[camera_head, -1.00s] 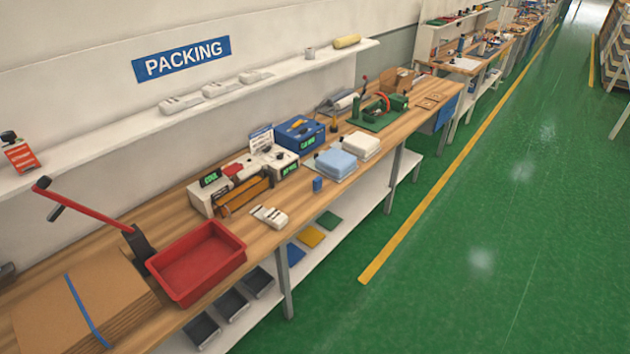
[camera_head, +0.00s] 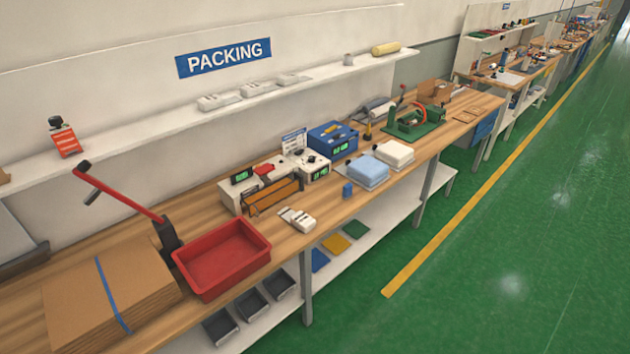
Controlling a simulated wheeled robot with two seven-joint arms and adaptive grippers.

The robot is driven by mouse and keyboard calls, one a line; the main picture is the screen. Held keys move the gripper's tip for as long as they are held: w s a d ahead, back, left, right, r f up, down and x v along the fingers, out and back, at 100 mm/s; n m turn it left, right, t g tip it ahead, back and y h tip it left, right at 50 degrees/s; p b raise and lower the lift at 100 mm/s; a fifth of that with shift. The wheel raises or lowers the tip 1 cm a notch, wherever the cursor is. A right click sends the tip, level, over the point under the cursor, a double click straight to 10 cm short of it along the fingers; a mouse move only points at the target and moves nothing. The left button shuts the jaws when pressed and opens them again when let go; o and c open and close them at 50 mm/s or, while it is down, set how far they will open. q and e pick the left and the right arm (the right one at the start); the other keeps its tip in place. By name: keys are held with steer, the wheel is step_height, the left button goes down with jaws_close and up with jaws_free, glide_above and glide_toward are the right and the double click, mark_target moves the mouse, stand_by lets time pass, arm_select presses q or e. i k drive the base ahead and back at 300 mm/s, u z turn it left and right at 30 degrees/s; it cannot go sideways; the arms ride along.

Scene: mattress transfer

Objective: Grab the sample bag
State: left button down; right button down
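No thing in view is clearly marked as the sample bag. A light blue soft-looking stack (camera_head: 368,172) lies on the wooden packing bench (camera_head: 335,215). A white stack (camera_head: 394,154) lies right behind it. A small white packet-like item (camera_head: 298,219) lies nearer, by the bench's front edge. I cannot tell whether any of these is the bag. Neither of my grippers is in view.
A red tray (camera_head: 222,258), cardboard stack (camera_head: 112,292) and red-handled tool (camera_head: 125,205) crowd the near bench. A sealing machine (camera_head: 272,192) and blue box (camera_head: 333,139) stand behind. Green floor (camera_head: 480,270) with a yellow line (camera_head: 450,226) is clear at right.

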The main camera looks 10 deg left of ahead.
mark_target(301, 219)
steer(key=u, duration=0.45)
steer(key=i, duration=0.65)
steer(key=u, duration=0.7)
steer(key=i, duration=0.65)
